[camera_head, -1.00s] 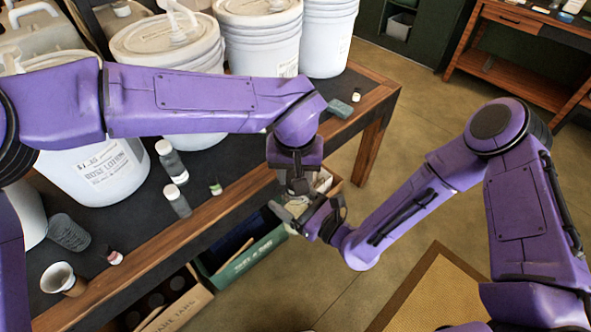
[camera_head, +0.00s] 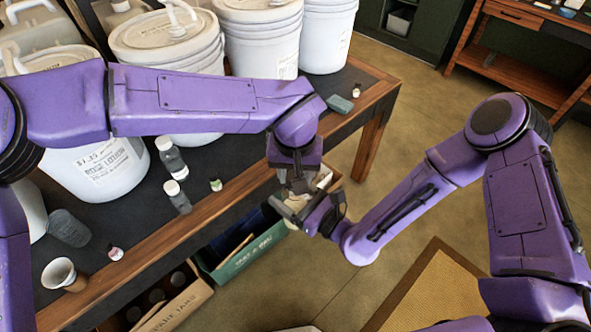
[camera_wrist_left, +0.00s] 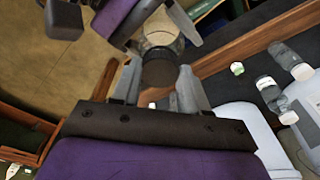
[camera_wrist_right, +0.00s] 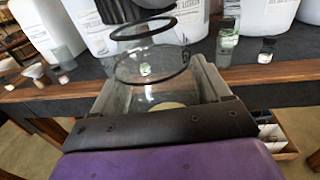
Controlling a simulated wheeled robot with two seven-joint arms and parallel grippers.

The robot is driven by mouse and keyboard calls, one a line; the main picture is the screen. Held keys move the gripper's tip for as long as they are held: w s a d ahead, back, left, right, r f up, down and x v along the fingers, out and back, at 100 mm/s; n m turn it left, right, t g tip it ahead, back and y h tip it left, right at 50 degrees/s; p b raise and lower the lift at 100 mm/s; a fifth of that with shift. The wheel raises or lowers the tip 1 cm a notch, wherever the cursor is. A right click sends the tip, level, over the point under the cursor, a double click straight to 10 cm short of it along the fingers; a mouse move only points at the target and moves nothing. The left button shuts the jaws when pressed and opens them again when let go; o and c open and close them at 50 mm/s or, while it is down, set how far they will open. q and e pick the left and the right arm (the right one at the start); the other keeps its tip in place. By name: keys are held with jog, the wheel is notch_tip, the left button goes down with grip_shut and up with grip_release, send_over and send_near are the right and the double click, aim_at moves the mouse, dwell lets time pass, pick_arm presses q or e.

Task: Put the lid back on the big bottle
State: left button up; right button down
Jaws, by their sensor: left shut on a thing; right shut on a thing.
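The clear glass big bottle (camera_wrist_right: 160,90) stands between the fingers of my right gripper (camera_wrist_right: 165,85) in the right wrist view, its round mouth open. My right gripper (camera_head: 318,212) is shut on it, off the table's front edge. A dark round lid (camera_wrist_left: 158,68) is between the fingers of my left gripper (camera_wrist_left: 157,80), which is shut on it. In the right wrist view the lid (camera_wrist_right: 145,30) shows as a dark ring above the bottle's mouth, apart from it. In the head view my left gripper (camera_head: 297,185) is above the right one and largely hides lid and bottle.
The dark table (camera_head: 230,185) with a wooden edge holds large white buckets (camera_head: 110,165), small bottles (camera_head: 172,157) and a paper cup (camera_head: 62,275). Below its edge are a green crate (camera_head: 245,250) and a cardboard box (camera_head: 185,300).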

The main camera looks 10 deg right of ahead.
pick_arm(q)
jog(key=m, duration=0.2)
jog(key=shift+m, duration=0.4)
jog(key=m, duration=0.3)
jog(key=shift+w+a+m+h, duration=0.1)
jog(key=shift+m+h, duration=0.2)
jog(key=shift+m, duration=0.1)
jog(key=o, duration=1.1)
jog(key=shift+c, duration=0.4)
